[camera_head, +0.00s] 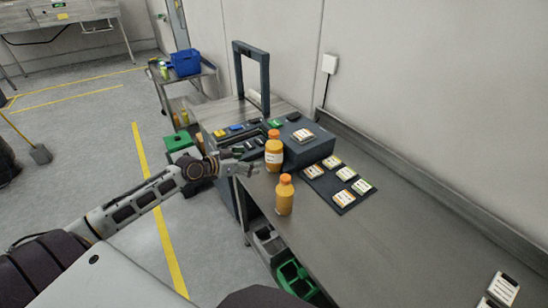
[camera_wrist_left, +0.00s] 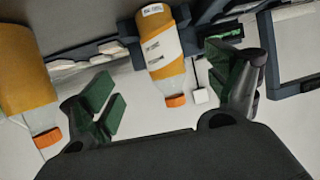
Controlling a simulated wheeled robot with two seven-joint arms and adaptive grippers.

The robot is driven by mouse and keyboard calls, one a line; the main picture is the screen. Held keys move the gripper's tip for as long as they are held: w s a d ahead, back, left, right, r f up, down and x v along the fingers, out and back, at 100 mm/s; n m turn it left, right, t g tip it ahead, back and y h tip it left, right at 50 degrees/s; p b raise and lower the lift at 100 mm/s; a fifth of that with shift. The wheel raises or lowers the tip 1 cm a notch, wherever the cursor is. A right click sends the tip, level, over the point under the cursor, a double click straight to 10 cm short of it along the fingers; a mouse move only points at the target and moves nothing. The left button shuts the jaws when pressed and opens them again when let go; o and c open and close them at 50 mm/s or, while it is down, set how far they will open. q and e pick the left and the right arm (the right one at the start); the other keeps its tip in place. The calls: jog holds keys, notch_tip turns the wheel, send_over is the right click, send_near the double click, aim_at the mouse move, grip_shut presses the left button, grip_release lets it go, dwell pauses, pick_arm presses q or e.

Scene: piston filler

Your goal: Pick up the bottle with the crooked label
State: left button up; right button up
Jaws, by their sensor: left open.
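Two orange bottles with orange caps stand upright on the bench. The farther bottle (camera_head: 274,158) has a white label; in the left wrist view this bottle (camera_wrist_left: 168,70) appears inverted, and its label sits slanted. The nearer bottle (camera_head: 285,201) shows no label in the head view; it also shows at the left of the wrist view (camera_wrist_left: 27,75), plain on the visible side. My left gripper (camera_head: 247,168) is open and empty at the bench's left edge, beside the labelled bottle and apart from it. In the wrist view that bottle lies between the finger directions. My right gripper is out of view.
A dark machine block (camera_head: 302,150) with a tall frame (camera_head: 240,72) stands behind the bottles. A dark mat (camera_head: 343,198) with several label cards lies to their right.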

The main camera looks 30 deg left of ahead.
aim_at(267, 157)
pick_arm(q)
jog(key=shift+w, duration=0.1)
jog(key=shift+x, duration=4.15)
jog(key=shift+f, duration=0.15)
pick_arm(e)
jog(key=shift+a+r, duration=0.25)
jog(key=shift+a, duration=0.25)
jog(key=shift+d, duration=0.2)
